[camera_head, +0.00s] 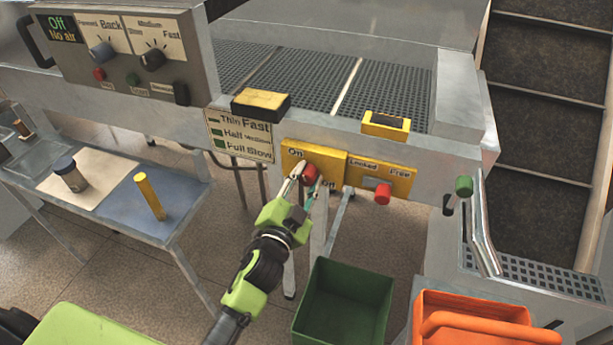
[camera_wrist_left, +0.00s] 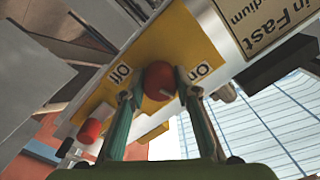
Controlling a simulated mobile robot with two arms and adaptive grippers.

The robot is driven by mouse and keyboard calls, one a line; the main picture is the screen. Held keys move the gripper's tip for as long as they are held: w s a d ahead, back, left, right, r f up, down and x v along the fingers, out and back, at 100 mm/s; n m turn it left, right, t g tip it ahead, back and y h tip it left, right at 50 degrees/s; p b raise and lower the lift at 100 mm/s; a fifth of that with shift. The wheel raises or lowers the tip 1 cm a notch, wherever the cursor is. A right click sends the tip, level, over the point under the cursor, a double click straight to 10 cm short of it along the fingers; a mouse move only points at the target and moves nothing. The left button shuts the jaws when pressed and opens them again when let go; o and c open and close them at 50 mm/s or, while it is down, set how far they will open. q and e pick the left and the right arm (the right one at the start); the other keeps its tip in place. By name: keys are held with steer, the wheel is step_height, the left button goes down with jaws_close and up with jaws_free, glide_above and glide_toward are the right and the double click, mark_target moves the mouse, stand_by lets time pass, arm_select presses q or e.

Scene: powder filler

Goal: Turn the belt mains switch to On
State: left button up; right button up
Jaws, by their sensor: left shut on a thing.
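The belt mains switch is a red knob (camera_head: 310,174) on a yellow plate (camera_head: 328,163) on the machine's front rail, with On at the plate's upper left and Off at its lower right. In the left wrist view the knob (camera_wrist_left: 159,80) sits between the Off label on the left and the On label on the right. My left gripper (camera_head: 304,181) is shut on the knob, one finger on each side; its fingers (camera_wrist_left: 161,86) also show in the wrist view. The fingers partly cover the knob, and I cannot tell which label it points to. My right gripper is not in view.
To the right are a second red knob (camera_head: 383,194) marked Locked and Free and a green-topped lever (camera_head: 463,187). A green crate (camera_head: 343,280) and an orange crate (camera_head: 440,303) stand below. A side table (camera_head: 112,212) with a yellow cylinder (camera_head: 150,196) is at left.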

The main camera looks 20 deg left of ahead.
arm_select(q)
steer(key=m, duration=0.6)
steer(key=shift+m, duration=0.3)
steer(key=m+p, duration=0.1)
steer(key=m, duration=0.4)
steer(key=shift+m, duration=0.3)
steer(key=o, duration=1.1)
steer(key=s, duration=1.2)
steer(key=shift+a, duration=0.15)
